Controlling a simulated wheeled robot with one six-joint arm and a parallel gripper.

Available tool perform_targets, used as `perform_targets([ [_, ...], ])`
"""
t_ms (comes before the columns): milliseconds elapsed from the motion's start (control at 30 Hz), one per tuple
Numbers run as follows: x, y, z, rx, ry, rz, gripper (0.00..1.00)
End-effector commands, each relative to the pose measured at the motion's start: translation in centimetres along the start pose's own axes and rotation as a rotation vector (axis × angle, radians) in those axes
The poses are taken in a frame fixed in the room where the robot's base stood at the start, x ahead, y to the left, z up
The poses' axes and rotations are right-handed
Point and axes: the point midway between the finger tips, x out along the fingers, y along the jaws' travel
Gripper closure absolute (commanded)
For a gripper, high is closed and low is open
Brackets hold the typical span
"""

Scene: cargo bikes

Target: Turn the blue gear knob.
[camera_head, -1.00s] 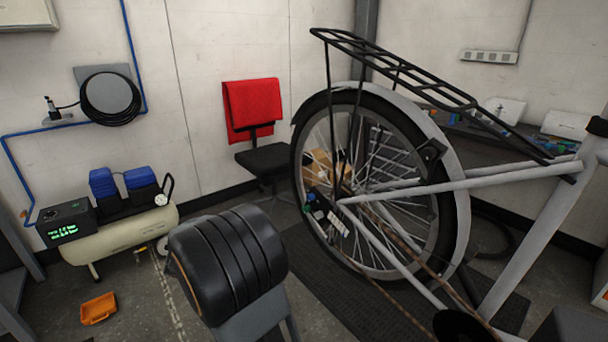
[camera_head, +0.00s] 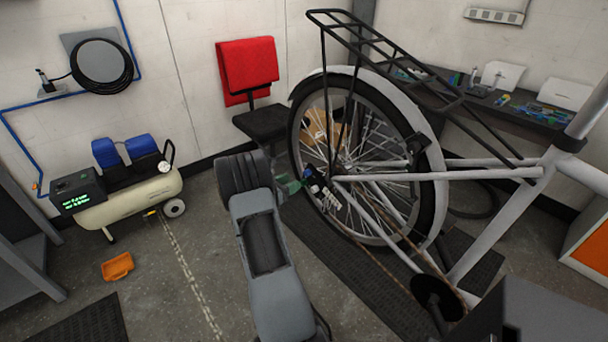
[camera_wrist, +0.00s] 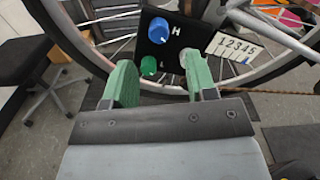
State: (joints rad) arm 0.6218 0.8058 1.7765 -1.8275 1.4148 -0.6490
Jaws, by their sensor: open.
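The blue gear knob (camera_wrist: 159,29) is on a dark panel marked H and L, near the top middle of the wrist view. A green knob (camera_wrist: 149,66) sits below it, and a grey lever or knob lies to its right. A white label (camera_wrist: 232,48) numbered 1 to 5 is beside the panel. My gripper (camera_wrist: 158,80) has green fingers, open and empty, pointing at the panel. The blue knob lies beyond the gap between the fingertips. In the head view the panel (camera_head: 319,186) is small beside the rear wheel hub, with my gripper just left of it.
The bike's rear wheel (camera_head: 408,222) and frame (camera_head: 445,175) are close behind and right of the panel. A red-backed chair (camera_head: 247,72) stands at the back. A compressor (camera_head: 140,200) and an orange tray (camera_head: 117,266) are on the left. Floor between is clear.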

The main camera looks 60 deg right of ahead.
Motion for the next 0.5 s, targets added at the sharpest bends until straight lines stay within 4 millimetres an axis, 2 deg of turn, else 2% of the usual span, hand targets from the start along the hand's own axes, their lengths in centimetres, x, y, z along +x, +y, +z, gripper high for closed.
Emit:
perform_targets([
  [33,1.1,-0.1,0.0,0.000,0.002,-0.004,0.48],
  [200,3.7,-0.1,0.0,0.000,0.001,-0.002,0.48],
  [500,6.1,0.0,0.0,0.000,0.001,0.000,0.48],
])
